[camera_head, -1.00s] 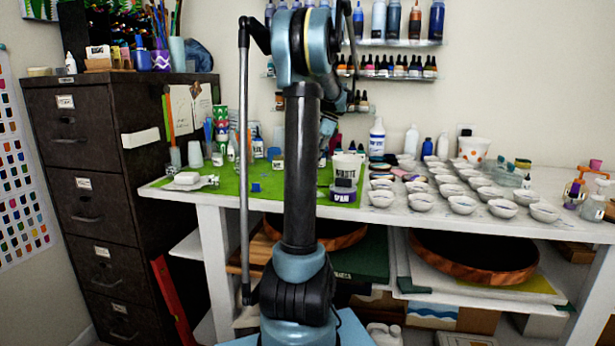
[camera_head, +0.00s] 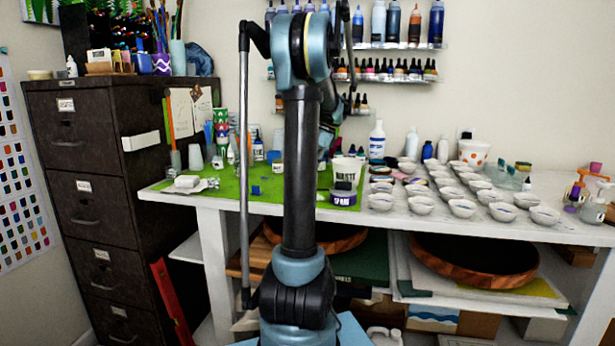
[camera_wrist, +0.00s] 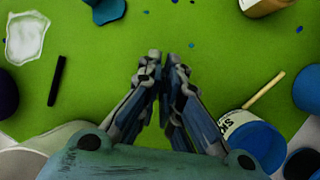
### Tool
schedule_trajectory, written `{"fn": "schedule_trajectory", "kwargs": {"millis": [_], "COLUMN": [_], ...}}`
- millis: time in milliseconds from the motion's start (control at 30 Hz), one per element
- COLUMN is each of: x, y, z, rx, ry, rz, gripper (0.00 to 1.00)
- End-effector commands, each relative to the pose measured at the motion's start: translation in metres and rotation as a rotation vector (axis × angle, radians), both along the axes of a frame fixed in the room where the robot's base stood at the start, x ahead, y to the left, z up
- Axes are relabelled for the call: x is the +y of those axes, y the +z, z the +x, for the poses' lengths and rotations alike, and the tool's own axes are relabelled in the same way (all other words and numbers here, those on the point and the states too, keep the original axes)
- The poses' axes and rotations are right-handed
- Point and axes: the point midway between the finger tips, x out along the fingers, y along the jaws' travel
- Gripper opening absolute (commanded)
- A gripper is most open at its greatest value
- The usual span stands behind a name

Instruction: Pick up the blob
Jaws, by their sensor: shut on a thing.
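In the wrist view my gripper (camera_wrist: 166,62) is low over the green mat (camera_wrist: 225,75), with its two fingers closed toward each other. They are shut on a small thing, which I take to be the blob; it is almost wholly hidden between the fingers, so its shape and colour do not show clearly. Small blue spots lie on the mat beyond the fingertips. In the head view my own arm hides the gripper and the blob; the mat (camera_head: 232,196) shows on the left of the white table.
The wrist view shows a blue-lidded tub (camera_wrist: 255,140) at right, a dark stick (camera_wrist: 57,80) and a clear whitish patch (camera_wrist: 26,40) at left, and a blue piece (camera_wrist: 106,10) at top. In the head view, several white cups (camera_head: 462,208) crowd the table's right half.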

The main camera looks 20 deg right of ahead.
Motion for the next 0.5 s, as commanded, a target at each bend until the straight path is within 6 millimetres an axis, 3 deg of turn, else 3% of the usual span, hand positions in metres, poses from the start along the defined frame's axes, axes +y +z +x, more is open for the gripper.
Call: {"fn": "schedule_trajectory", "kwargs": {"millis": [167, 500], "x": [0.0, 0.0], "y": [0.012, 0.069], "z": [0.0, 0.0], "rx": [0.0, 0.0], "ry": [0.0, 0.0], "rz": [0.0, 0.0], "gripper": [0.0, 0.0]}}
